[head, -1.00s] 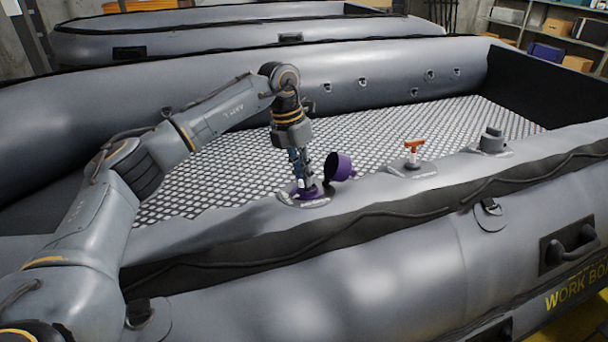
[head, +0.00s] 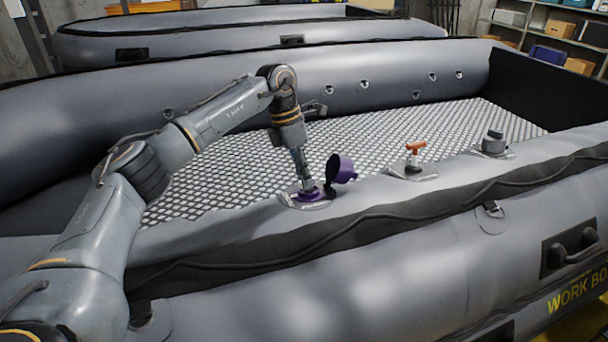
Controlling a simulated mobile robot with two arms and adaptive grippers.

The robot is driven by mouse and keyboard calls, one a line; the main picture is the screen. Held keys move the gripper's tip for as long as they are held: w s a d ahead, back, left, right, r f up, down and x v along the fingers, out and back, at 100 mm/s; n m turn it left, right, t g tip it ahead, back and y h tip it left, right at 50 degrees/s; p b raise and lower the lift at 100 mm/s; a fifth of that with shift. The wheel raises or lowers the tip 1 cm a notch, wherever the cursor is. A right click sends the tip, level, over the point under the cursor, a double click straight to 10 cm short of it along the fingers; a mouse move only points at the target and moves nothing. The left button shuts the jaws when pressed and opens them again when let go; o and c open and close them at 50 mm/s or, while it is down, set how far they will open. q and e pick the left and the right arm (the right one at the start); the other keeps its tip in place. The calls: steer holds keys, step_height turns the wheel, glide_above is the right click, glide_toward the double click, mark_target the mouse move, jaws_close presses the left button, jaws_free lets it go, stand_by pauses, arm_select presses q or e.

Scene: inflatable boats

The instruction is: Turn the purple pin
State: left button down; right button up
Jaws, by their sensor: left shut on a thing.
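The purple valve (head: 312,196) sits on the near tube of the grey boat. Its purple cap (head: 341,168) hangs open to the right of it. My left gripper (head: 304,184) points down into the valve, with its fingers shut at the valve's centre. The purple pin itself is hidden by the fingers and the valve's rim. My right gripper is not in view.
Farther right on the same tube are an orange T-shaped handle (head: 414,150) and a grey capped valve (head: 494,143). The boat's patterned floor (head: 390,130) is clear. A second boat (head: 230,38) and shelves (head: 550,30) stand behind.

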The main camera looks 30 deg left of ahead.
arm_select(q)
steer(key=c, duration=1.4)
jaws_free()
steer(key=v, duration=1.2)
steer(key=shift+a, duration=0.1)
